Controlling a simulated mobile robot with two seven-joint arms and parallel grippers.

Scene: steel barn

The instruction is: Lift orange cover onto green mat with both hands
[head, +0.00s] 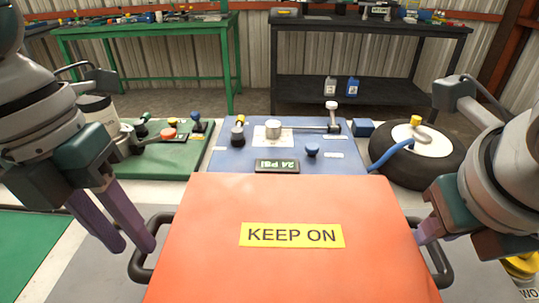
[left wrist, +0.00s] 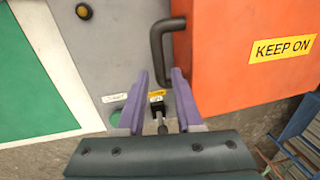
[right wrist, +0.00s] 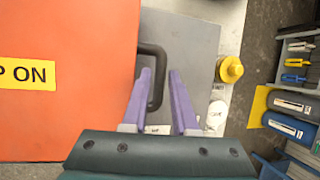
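The orange cover (head: 290,205) carries a yellow "KEEP ON" label and has a dark handle on each side. My left gripper (head: 132,247) is open at the left handle (head: 143,262); in the left wrist view the handle's bar (left wrist: 157,50) lies between the spread fingers. My right gripper (head: 425,235) is open at the right handle (head: 441,268); in the right wrist view the handle's bar (right wrist: 158,80) shows between its fingers. Neither gripper is closed on a handle. A plain green mat (head: 32,250) lies at the lower left, also in the left wrist view (left wrist: 30,85).
A blue panel (head: 225,160) with a gauge and knobs lies behind the cover. A green board (head: 180,165) with valves is left of it, and a tyre (head: 420,165) is right. A yellow-capped item (right wrist: 229,69) stands near my right gripper. The plain green mat is clear.

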